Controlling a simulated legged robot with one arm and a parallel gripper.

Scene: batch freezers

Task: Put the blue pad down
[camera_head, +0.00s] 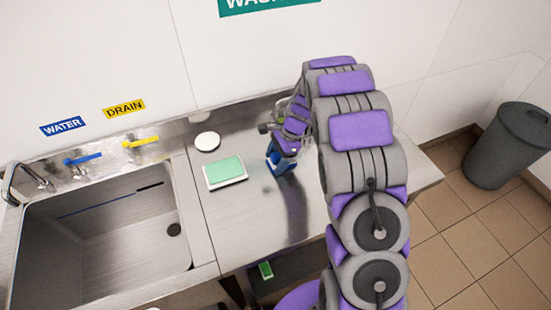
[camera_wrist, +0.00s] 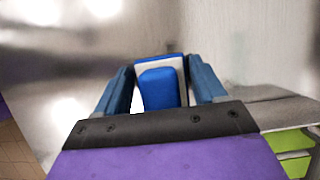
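The blue pad (camera_wrist: 158,90), with a white backing around its blue face, sits between the two blue fingers of my gripper (camera_wrist: 160,82) in the wrist view. Both fingers lie against its sides, so my gripper is shut on it. In the head view my gripper (camera_head: 279,163) points down over the steel counter (camera_head: 240,222), right of the green pad. There the blue pad is hard to tell from the blue fingers. I cannot tell whether the pad touches the counter.
A green pad (camera_head: 225,170) on a white base and a round white object (camera_head: 207,141) lie on the counter. A steel sink (camera_head: 110,235) with blue and yellow tap handles is at left. A grey bin (camera_head: 508,145) stands at right. Counter between pad and gripper is clear.

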